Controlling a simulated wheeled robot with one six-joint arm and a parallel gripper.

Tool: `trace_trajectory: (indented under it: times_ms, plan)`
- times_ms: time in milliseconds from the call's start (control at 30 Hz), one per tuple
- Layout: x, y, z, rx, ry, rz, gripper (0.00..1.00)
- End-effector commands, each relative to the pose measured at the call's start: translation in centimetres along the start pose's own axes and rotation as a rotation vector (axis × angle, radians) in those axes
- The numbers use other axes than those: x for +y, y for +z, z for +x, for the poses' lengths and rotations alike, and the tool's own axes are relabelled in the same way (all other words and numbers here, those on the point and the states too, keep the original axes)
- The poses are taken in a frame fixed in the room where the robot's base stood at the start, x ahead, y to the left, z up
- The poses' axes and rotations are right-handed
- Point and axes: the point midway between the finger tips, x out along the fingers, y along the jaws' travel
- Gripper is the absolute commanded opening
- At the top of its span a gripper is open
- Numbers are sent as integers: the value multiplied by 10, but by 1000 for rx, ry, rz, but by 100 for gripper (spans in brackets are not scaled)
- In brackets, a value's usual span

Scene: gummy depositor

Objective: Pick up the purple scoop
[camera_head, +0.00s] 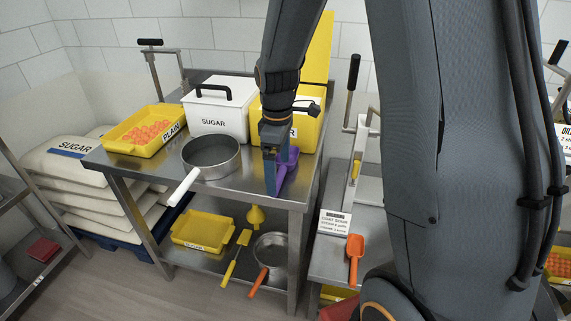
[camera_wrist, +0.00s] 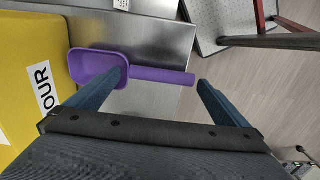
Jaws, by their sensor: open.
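The purple scoop (camera_head: 287,161) lies at the right front corner of the steel table (camera_head: 262,185), partly hidden by my gripper in the head view. In the wrist view the purple scoop (camera_wrist: 162,75) has its bowl at left by the yellow bin and its handle pointing right. My gripper (camera_head: 271,185) is over the scoop in the head view. In the wrist view my gripper (camera_wrist: 163,78) is open, with its fingers spread apart. The left finger overlaps the scoop near the bowl; the right finger is beyond the handle's end. I cannot tell if either touches it.
A yellow flour bin (camera_head: 309,128) stands right behind the scoop. An orange scoop (camera_head: 355,255) lies on the lower bench at right.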

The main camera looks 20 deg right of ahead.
Motion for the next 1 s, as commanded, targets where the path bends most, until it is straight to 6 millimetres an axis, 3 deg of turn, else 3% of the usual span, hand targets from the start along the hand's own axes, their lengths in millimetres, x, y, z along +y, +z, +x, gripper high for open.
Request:
trace_trajectory:
  times_ms: [200,467,500,767,1000]
  plan:
    - [-1,1,22,-1,-1,0,100]
    - [0,0,25,0,1,1,100]
    - [0,0,25,0,1,1,98]
    - [0,0,25,0,1,1,56]
    - [0,0,24,1,1,1,55]
